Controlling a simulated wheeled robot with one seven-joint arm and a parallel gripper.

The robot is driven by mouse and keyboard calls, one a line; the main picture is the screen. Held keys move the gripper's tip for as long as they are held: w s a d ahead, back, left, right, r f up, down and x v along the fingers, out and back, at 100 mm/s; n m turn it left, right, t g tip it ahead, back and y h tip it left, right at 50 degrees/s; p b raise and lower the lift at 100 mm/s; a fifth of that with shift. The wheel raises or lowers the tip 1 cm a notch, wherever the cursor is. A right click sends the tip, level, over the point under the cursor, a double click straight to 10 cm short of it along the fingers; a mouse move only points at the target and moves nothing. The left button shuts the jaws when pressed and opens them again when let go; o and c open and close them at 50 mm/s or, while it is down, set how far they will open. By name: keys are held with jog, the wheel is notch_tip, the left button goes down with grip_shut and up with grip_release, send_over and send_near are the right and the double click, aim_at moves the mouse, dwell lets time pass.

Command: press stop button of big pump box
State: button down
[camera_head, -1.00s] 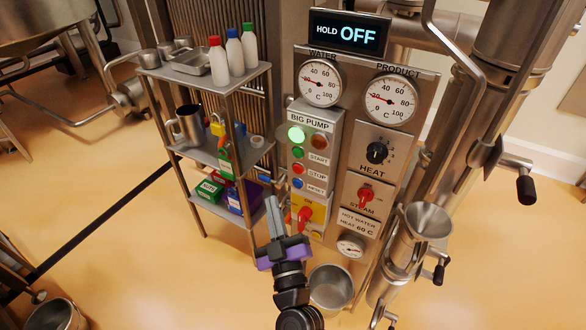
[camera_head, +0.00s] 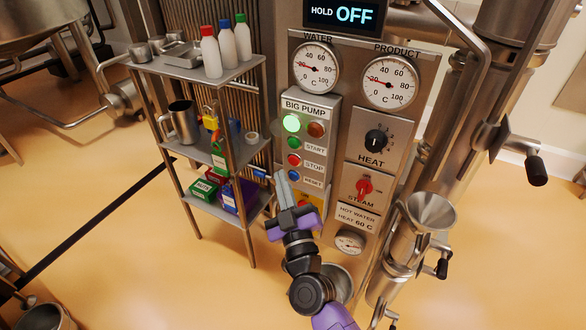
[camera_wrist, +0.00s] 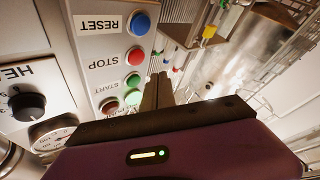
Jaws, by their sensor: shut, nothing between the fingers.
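The grey BIG PUMP box (camera_head: 318,105) stands on the machine panel. Its red STOP button (camera_head: 294,160) sits between the green START button (camera_head: 294,143) and the blue RESET button (camera_head: 295,177). A green lamp (camera_head: 291,123) glows at the top of the box. My gripper (camera_head: 281,174) is shut and empty, pointing up just left of the box's lower buttons. In the wrist view the box appears upside down. There the STOP button (camera_wrist: 136,56) is left of and above my shut fingertips (camera_wrist: 158,77), and I see no contact with it.
A shelf rack (camera_head: 197,69) with bottles, a jug (camera_head: 182,122) and padlocks stands close left of the box. To the right are the HEAT knob (camera_head: 376,141), the STEAM switch (camera_head: 364,187) and a steel funnel (camera_head: 431,212). The orange floor is open at lower left.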

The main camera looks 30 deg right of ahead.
aim_at(294, 161)
jog(key=shift+w+d, duration=0.8)
jog(key=shift+d, duration=0.3)
dwell(1.3)
jog(key=shift+w+d, duration=0.25)
jog(key=shift+d, duration=0.1)
jog(key=shift+w+d+b, duration=0.25)
jog(key=shift+d+b, duration=0.05)
jog(key=shift+b, duration=0.05)
dwell(0.9)
jog(key=shift+s+a+p, duration=0.5)
jog(key=shift+a+p, duration=0.1)
jog(key=shift+p, duration=0.2)
jog(key=shift+a, duration=0.1)
